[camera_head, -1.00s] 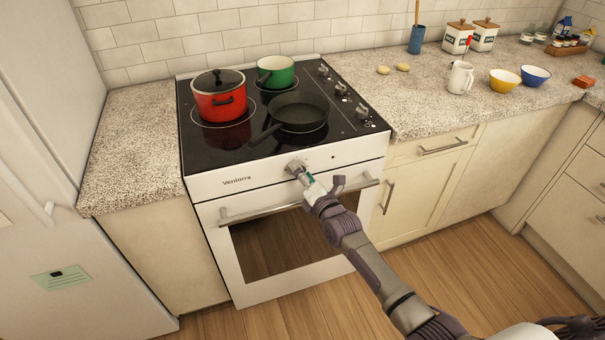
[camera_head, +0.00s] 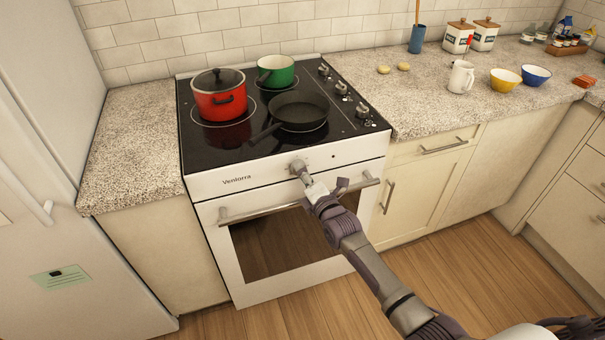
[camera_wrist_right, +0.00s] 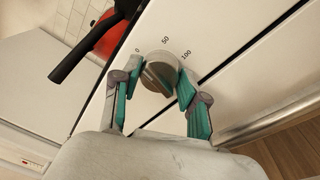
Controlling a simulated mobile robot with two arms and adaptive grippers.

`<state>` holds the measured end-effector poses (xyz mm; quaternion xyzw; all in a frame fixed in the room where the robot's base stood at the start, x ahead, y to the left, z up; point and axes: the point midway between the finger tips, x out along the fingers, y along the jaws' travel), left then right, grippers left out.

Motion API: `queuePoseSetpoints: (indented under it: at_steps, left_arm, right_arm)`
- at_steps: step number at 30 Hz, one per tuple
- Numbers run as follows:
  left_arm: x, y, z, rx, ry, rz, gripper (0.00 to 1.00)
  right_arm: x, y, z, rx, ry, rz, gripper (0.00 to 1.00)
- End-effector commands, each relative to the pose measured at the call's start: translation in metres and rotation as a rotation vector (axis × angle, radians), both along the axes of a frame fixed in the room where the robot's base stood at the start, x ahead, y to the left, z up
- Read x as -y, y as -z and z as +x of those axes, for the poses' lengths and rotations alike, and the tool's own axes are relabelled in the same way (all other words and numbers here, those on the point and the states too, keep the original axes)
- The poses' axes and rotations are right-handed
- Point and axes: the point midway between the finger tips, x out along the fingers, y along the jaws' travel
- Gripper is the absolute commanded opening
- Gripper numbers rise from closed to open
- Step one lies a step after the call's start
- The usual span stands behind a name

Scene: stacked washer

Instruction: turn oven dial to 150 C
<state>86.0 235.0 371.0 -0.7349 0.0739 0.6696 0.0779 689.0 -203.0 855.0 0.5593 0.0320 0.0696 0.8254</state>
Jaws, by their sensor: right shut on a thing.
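The oven dial (camera_head: 297,166) is a round grey knob on the white front panel of the oven (camera_head: 240,187), below the cooktop. In the right wrist view the dial (camera_wrist_right: 159,76) sits between the two green-padded fingers of my right gripper (camera_wrist_right: 158,85), which is shut on it. Marks 0, 50 and 100 show around the dial there; other marks are hidden by the gripper, and the dial's pointer is not clear. In the head view my right gripper (camera_head: 306,178) reaches the dial from the front right. My left gripper is not in view.
The oven door handle (camera_head: 250,214) runs just below the panel. A black pan (camera_head: 298,110), a red pot (camera_head: 220,100) and a green pot (camera_head: 276,72) stand on the cooktop. Free floor (camera_head: 460,265) lies in front of the cabinets.

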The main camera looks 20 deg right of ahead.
Motion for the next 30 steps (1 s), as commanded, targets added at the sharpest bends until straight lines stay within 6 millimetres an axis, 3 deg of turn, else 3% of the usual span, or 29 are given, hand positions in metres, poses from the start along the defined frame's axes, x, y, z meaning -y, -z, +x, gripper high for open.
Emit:
queuePoseSetpoints:
  at_steps: [30]
  left_arm:
    - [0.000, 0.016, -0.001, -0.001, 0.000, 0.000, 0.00]
  right_arm:
    - [-0.002, 0.006, -0.001, -0.037, 0.002, 0.962, 0.09]
